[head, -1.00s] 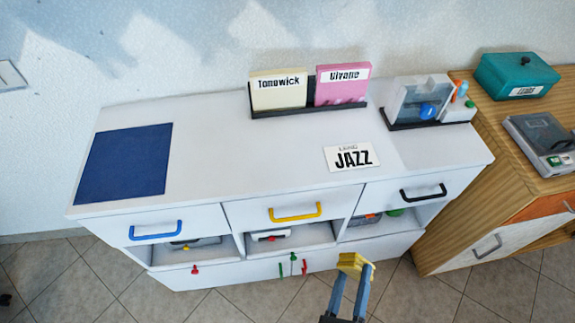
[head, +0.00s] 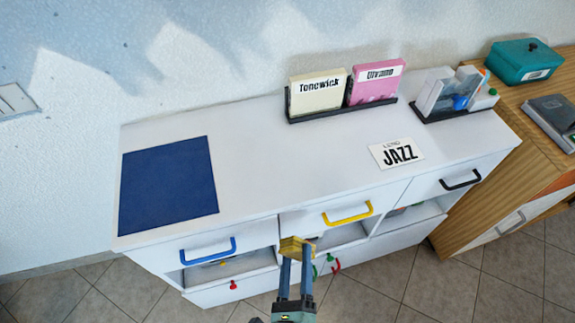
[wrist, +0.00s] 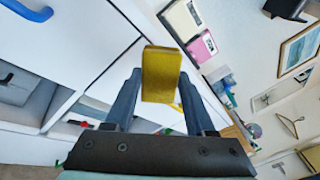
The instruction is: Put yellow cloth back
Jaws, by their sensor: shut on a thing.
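My gripper (head: 294,262) is shut on the yellow cloth (head: 291,246), a small folded block held between the fingertips. In the head view it is in front of the white cabinet (head: 260,185), just below and left of the drawer with the yellow handle (head: 348,214). In the wrist view the cloth (wrist: 161,74) stands upright between the two fingers, with the cabinet front behind it. The cloth hides part of the open middle compartment.
A blue mat (head: 168,186) lies on the cabinet top at left. Record holders with a cream sleeve (head: 317,92) and pink sleeve (head: 376,83) stand at the back. A JAZZ card (head: 397,153) lies at right. The top's middle is clear. A wooden cabinet (head: 500,150) adjoins at right.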

